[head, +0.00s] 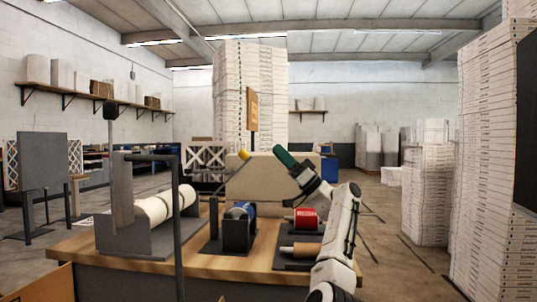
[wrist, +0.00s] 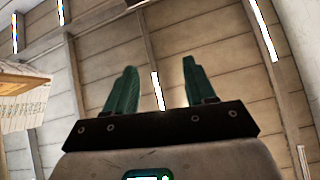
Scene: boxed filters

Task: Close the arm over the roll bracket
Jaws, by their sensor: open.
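The roll bracket (head: 143,240) is a dark grey stand on the left of the wooden bench, with a white roll (head: 160,207) lying across it. A tall grey upright (head: 122,192) rises at its left end, and a thin rod with a black knob (head: 110,111) stands up above it. I cannot tell which part is the hinged arm; nothing visibly lies across the roll's top except the dark bent bar in front. My gripper (head: 279,151), green-fingered, is raised right of the bracket, well apart from it, pointing up and left. In the wrist view my gripper (wrist: 157,88) is open and empty, facing the ceiling.
A dark bent bar (head: 178,230) stands in front of the bracket. A blue roll (head: 240,209), a red roll (head: 305,217) and a brown roll (head: 301,249) sit in holders to the right. A pale block (head: 255,178) stands behind. Stacked boxes (head: 425,195) stand right.

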